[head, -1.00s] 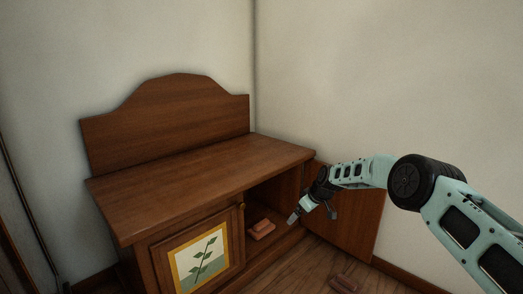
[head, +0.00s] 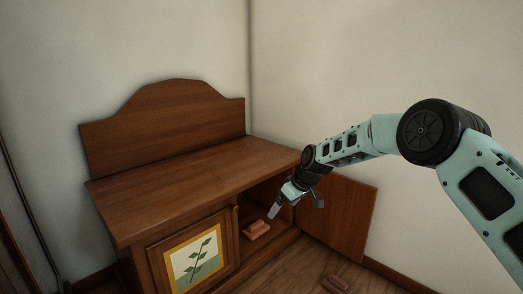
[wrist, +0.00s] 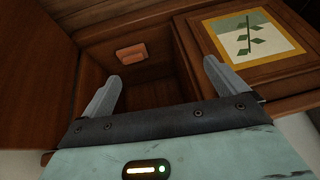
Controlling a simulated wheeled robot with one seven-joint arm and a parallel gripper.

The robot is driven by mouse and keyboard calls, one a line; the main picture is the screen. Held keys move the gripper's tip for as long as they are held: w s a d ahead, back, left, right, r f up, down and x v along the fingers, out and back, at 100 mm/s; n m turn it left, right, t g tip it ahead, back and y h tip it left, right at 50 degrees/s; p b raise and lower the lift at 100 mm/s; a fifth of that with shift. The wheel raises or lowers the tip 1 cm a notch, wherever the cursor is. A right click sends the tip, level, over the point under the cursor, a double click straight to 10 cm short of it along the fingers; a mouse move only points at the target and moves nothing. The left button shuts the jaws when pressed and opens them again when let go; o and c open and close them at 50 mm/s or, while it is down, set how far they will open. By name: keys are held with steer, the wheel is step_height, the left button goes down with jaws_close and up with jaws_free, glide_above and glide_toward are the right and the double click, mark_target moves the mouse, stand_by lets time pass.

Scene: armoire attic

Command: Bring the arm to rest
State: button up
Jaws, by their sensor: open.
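My gripper (wrist: 162,88) is open, with its two grey fingers apart and nothing between them. In the head view my gripper (head: 273,212) hangs tilted down in front of the open compartment of the wooden cabinet (head: 190,172). A reddish-brown block-like object (head: 257,229) lies on the compartment floor, apart from the fingers. It also shows in the wrist view (wrist: 130,53), beyond the fingers. My gripper hides part of the compartment's right side.
The cabinet's right door (head: 337,217) stands open behind my arm. The left door with a plant picture (head: 194,257) is shut. A brownish object (head: 337,284) lies on the floor at the lower right. Walls meet in the corner behind.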

steer(key=s+a+r+g+h+p, duration=0.1)
steer(key=s+a+r+p, duration=0.15)
steer(key=s+r, duration=0.95)
steer(key=s+a+r+g+p, duration=0.15)
steer(key=s+r+p, duration=0.4)
steer(key=s, duration=0.95)
steer(key=s+d+r+h+p, duration=0.1)
steer(key=s+d+r, duration=0.15)
steer(key=s, duration=0.55)
steer(key=s+d+r+m+h+p, duration=0.15)
steer(key=s+d, duration=0.25)
steer(key=s, duration=0.4)
steer(key=s+d+r+h+p, duration=0.1)
steer(key=s+d+r, duration=0.25)
steer(key=s, duration=0.45)
step_height(320, 180, up, 37)
steer(key=p, duration=3.7)
steer(key=shift+d, duration=0.25)
steer(key=shift+g+y, duration=0.25)
steer(key=shift+w, duration=0.35)
